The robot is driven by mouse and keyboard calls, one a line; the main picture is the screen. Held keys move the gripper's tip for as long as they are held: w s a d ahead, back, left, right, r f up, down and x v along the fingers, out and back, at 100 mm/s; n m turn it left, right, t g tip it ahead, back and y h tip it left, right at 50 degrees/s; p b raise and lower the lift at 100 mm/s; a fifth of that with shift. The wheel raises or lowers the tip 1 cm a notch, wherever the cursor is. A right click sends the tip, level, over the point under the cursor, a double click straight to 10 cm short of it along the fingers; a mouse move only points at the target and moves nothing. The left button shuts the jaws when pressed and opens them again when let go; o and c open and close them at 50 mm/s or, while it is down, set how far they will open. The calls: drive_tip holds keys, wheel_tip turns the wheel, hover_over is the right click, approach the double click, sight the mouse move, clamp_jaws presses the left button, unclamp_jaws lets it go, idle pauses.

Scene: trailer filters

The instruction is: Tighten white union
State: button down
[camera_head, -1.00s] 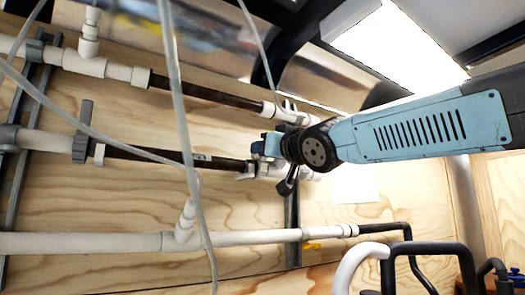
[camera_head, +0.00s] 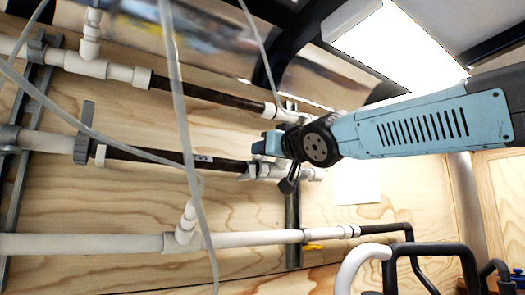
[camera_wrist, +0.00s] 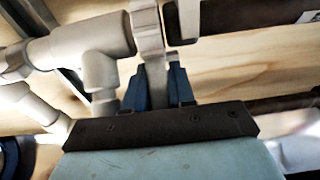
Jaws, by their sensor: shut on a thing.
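The white union (camera_wrist: 148,32) is a pale ring on the pipe line in the wrist view. Dark blue fingers of my gripper (camera_wrist: 160,82) are closed on its lower part. In the head view the white union (camera_head: 252,171) shows at the right end of the middle dark pipe. My gripper (camera_head: 268,144) reaches it from the right, and my wrist partly hides it. A second pale ring (camera_wrist: 187,17) stands just right of the union in the wrist view, with a dark pipe (camera_wrist: 245,15) beyond it.
White tee fittings (camera_wrist: 100,72) are close left of my fingers. An upper pipe line (camera_head: 210,93) and a lower white pipe (camera_head: 255,238) run above and below. Thin clear tubes (camera_head: 180,110) hang in front. A plywood wall (camera_head: 120,195) is behind.

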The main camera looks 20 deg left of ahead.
drive_tip(key=c, duration=1)
unclamp_jaws()
drive_tip(key=shift+w, duration=0.1)
drive_tip(key=shift+c, duration=0.2)
drive_tip(key=v, duration=1.3)
drive_tip(key=shift+s+d, duration=0.2)
drive_tip(key=shift+d, duration=0.1)
drive_tip(key=shift+f, duration=0.1)
